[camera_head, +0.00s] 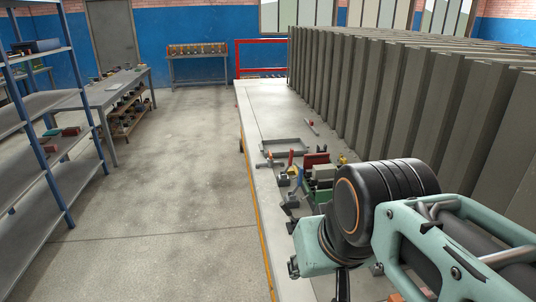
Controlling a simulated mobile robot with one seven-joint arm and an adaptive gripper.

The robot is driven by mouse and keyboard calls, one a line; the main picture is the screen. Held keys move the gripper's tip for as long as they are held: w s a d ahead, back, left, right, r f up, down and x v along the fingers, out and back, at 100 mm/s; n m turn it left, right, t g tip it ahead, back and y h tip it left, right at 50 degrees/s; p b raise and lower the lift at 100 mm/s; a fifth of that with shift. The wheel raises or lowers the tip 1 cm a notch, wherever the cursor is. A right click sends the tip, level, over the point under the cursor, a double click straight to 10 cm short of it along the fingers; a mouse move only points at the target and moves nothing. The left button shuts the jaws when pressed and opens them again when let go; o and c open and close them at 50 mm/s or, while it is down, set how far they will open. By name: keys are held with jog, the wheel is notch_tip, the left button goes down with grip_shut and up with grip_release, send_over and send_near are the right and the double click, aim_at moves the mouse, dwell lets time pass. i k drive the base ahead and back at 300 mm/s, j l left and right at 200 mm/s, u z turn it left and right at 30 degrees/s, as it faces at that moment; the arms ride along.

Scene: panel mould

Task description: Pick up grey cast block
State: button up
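I cannot single out the grey cast block with certainty. A cluster of small parts lies on the pale bench (257,122) just beyond my arm. It holds a red block (316,159), a green block (324,171) and several small grey pieces, partly overlapping. My teal and black arm fills the lower right and hides the bench behind it. My gripper is not clearly visible; only small dark parts show at the left edge of the arm's end, so its fingers and anything between them cannot be made out.
A shallow grey tray (285,147) and a red-ended tool (312,127) lie farther back on the bench. Tall grey panels (405,95) stand in rows along its right side. Shelving (40,105) stands at left. The floor (180,160) between is clear.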

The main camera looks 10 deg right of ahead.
aim_at(320, 172)
jog(key=j+z, duration=0.1)
jog(key=j, duration=0.65)
jog(key=i+j+z, duration=0.1)
jog(key=j, duration=0.25)
jog(key=i+j+z, duration=0.15)
jog(key=j, duration=0.25)
jog(key=i+j+z, duration=0.15)
jog(key=j, duration=0.2)
jog(key=i+j+z, duration=0.15)
jog(key=j, duration=0.2)
jog(key=i+j+z, duration=0.3)
jog(key=i+j, duration=0.3)
jog(key=i+j+z, duration=0.25)
jog(key=i, duration=0.15)
jog(key=i+j+z, duration=0.2)
jog(key=i, duration=0.25)
jog(key=i+l, duration=0.1)
jog(key=i, duration=0.25)
